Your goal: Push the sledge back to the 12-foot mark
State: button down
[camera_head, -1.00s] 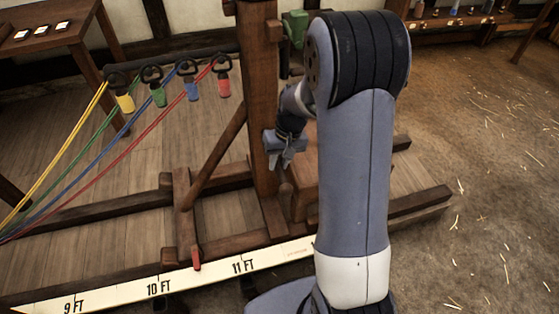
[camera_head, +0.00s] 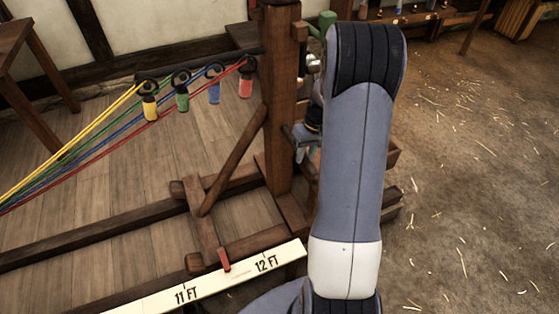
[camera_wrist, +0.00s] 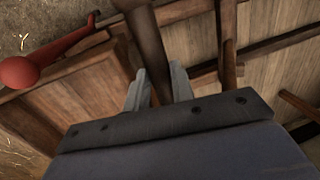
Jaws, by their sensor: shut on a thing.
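The wooden sledge, with its upright post (camera_head: 281,110), slanted brace and low cross frame, stands on the rails. A red pointer (camera_head: 224,260) on its frame stands over the white scale board (camera_head: 215,285), about midway between the 11 FT and 12 FT labels. Four strands, yellow, green, blue and red, run from hooks on the sledge to the left. My gripper (camera_head: 302,136) is just right of the post, partly behind my arm. In the wrist view my gripper (camera_wrist: 158,90) is shut on a dark round wooden handle (camera_wrist: 148,40).
Two dark rails (camera_head: 90,235) run along the plank floor. A wooden table (camera_head: 20,45) stands at the left. Straw-strewn floor (camera_head: 460,150) at the right is open, with a bench at the back. A red knobbed lever (camera_wrist: 40,62) shows in the wrist view.

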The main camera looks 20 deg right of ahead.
jog(key=d+p, duration=0.1)
jog(key=d, duration=1.3)
jog(key=shift+d, duration=0.35)
jog(key=shift+r, duration=0.1)
jog(key=c, duration=1.2)
grip_release()
jog(key=shift+d, duration=0.1)
jog(key=shift+c, duration=0.2)
notch_tip(320, 180, up, 11)
jog(key=d+p, duration=0.1)
jog(key=d, duration=0.1)
jog(key=shift+f, duration=0.2)
